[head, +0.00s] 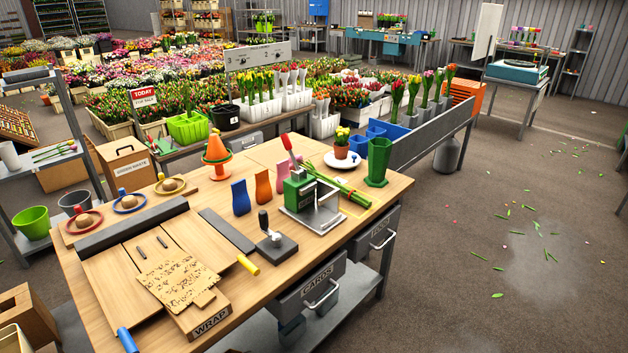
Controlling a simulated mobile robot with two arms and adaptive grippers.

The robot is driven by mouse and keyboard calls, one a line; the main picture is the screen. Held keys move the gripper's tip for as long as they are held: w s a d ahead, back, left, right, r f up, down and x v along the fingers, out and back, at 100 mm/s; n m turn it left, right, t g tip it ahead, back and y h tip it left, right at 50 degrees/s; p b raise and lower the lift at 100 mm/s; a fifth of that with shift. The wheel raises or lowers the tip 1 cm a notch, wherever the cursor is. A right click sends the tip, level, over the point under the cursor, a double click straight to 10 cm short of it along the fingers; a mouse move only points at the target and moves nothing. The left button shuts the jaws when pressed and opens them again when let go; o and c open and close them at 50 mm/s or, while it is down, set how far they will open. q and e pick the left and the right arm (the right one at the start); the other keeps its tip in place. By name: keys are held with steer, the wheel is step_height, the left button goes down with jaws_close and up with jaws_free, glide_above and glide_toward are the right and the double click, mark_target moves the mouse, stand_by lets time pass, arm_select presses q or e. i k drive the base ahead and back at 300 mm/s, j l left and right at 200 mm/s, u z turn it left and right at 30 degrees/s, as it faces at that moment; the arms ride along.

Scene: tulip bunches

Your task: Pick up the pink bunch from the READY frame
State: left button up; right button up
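A bunch of long green stems (340,186) lies on the right part of the wooden workbench (265,150), behind and beside a green press (299,190) with a red lever. Its blossoms are hidden or too small to make out, so I cannot confirm that it is pink. A thin yellow line (354,213) shows on the bench by the stem ends; I cannot tell whether it is part of the READY frame, and no READY lettering is legible. Neither of my grippers is in view.
Blue, orange and pink upright holders (263,187) stand left of the press. A grey panel (432,132) borders the back right.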

mark_target(351, 194)
steer(key=i+l+u, duration=0.2)
steer(key=u, duration=0.2)
steer(key=i+l+u, duration=0.2)
steer(key=u, duration=0.2)
steer(key=k+l, duration=0.05)
steer(key=l, duration=0.05)
